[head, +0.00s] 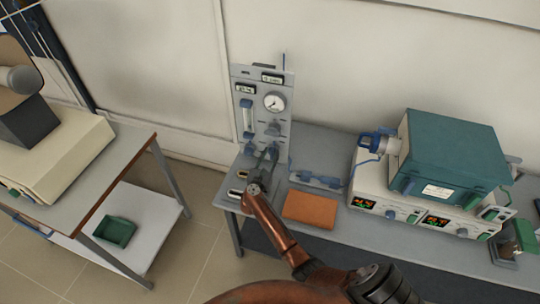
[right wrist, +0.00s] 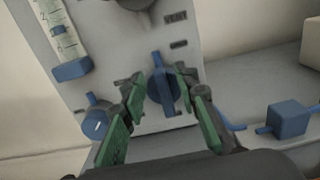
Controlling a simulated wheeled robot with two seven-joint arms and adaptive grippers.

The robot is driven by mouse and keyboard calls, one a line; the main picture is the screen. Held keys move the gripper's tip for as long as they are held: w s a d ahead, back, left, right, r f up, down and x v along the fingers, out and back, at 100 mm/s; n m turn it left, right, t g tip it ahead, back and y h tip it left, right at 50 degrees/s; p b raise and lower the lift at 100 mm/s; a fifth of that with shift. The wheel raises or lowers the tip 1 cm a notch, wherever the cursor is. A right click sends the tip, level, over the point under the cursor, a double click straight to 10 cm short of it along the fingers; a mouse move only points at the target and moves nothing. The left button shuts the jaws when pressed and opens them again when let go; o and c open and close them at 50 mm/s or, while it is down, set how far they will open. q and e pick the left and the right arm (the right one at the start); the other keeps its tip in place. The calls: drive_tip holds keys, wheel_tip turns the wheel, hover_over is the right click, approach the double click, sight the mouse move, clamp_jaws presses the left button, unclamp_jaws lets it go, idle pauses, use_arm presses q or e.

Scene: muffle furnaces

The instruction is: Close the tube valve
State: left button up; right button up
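A grey panel (head: 262,88) with a round gauge (head: 274,101) and a flow tube stands upright at the back of the bench. A blue knob with a raised bar (right wrist: 162,84) sits on the panel in the right wrist view, its bar near upright. I cannot tell for sure that it is the tube valve. My right gripper (head: 264,160) is at the panel's lower part. In the right wrist view its green-padded fingers (right wrist: 160,80) are apart, one on each side of this knob; contact is unclear. My left gripper is not in view.
A second blue knob (right wrist: 97,122) is just left of my fingers. A blue fitting (right wrist: 288,119) lies to the right. An orange pad (head: 310,209) and a teal-topped furnace (head: 453,150) stand right of the panel. A green tray (head: 114,232) is on the left cart's lower shelf.

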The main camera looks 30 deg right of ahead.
clamp_jaws()
drive_tip(key=shift+n, duration=0.3)
drive_tip(key=n, duration=0.1)
drive_tip(key=n+p, duration=0.1)
drive_tip(key=n, duration=0.1)
drive_tip(key=shift+w+a+p, duration=0.3)
drive_tip(key=shift+p, duration=0.1)
drive_tip(key=n, duration=0.1)
drive_tip(key=n+p, duration=0.1)
drive_tip(key=n, duration=0.3)
drive_tip(key=shift+w+a+f, duration=0.3)
drive_tip(key=shift+w+f, duration=0.05)
drive_tip(key=shift+w+a+f+n+p, duration=0.1)
drive_tip(key=shift+f+n+p, duration=0.25)
drive_tip(key=shift+n, duration=1.2)
drive_tip(key=shift+w+a+f+n+p, duration=0.1)
drive_tip(key=shift+f+n+p, duration=0.25)
drive_tip(key=shift+n, duration=1.25)
drive_tip(key=shift+w+a+f+n+p, duration=0.1)
drive_tip(key=shift+f+n+p, duration=0.25)
drive_tip(key=shift+n, duration=1.2)
